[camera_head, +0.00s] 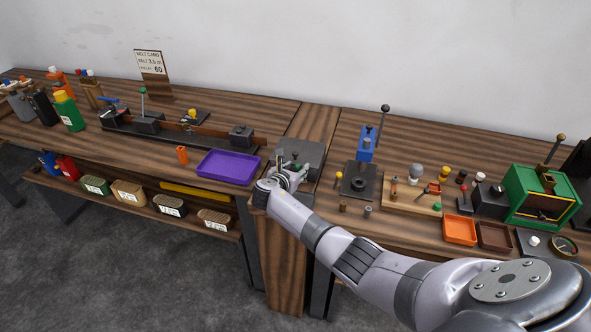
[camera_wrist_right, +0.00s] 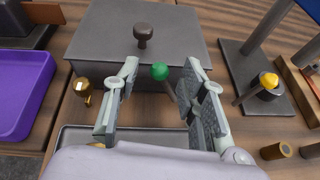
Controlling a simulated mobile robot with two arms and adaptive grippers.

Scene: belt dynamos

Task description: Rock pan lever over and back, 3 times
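A lever with a green ball knob (camera_wrist_right: 160,72) stands at the front of a low grey box (camera_wrist_right: 200,37), which also shows in the head view (camera_head: 312,152). I take it for the pan lever; no label on it can be read. A shallow grey tray (camera_wrist_right: 72,138) lies in front of the box, partly hidden by my wrist. My right gripper (camera_wrist_right: 158,82) is open, with its fingers on either side of the lever and a visible gap to each. In the head view the right gripper (camera_head: 288,168) is over the front of the box. My left gripper is not in view.
A dark knob (camera_wrist_right: 143,33) stands on the box top. A small brass knob (camera_wrist_right: 82,86) is left of the fingers. A purple tray (camera_head: 228,167) lies to the left. A black base with a blue post (camera_head: 366,143) stands close on the right.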

